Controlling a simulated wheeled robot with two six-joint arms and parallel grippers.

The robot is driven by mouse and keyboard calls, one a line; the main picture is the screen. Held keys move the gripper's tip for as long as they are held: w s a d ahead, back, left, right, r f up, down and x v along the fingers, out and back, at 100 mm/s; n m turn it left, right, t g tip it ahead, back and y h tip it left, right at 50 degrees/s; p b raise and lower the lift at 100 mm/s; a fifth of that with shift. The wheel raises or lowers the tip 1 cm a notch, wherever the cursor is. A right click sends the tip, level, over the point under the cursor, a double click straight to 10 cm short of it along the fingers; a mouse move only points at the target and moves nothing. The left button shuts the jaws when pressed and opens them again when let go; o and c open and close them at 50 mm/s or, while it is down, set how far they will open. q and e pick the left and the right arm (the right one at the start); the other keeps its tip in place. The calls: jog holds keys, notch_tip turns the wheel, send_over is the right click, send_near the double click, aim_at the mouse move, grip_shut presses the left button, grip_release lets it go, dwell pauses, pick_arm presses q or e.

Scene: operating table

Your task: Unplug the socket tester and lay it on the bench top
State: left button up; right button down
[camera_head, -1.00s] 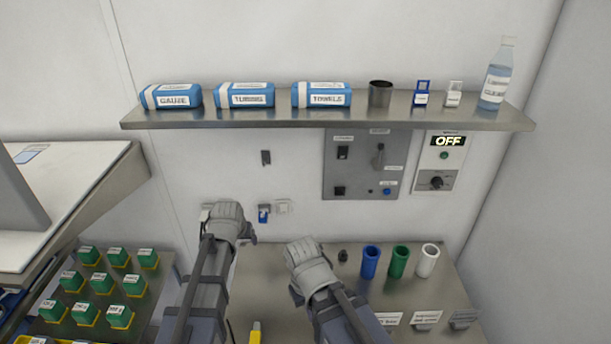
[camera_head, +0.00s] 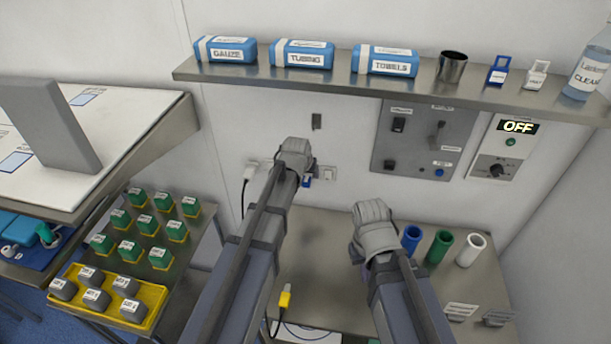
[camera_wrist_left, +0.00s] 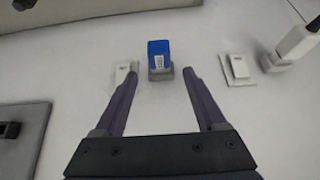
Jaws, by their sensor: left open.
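The socket tester is a small blue block with a pale label, plugged into the wall outlet. In the left wrist view the tester (camera_wrist_left: 159,50) stands just beyond and between the fingertips, apart from both. My left gripper (camera_wrist_left: 160,73) is open and empty, facing the wall. In the head view the left gripper (camera_head: 303,172) covers most of the tester; only a blue bit (camera_head: 307,182) shows beneath it. The steel bench top (camera_head: 318,245) lies below the outlets.
A white plug with a cable (camera_head: 249,173) sits left of the tester, and a wall switch (camera_head: 329,174) right of it. The shelf (camera_head: 400,91) juts out above. Blue, green and white cups (camera_head: 438,247) stand on the bench. A yellow-ended cable (camera_head: 284,298) hangs in front.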

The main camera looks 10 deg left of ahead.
aim_at(307, 176)
pick_arm(q)
jog(key=b+x, duration=0.2)
jog(key=x, duration=0.2)
jog(key=shift+f+b, duration=0.15)
jog(key=shift+b, duration=0.2)
grip_shut()
dwell(0.8)
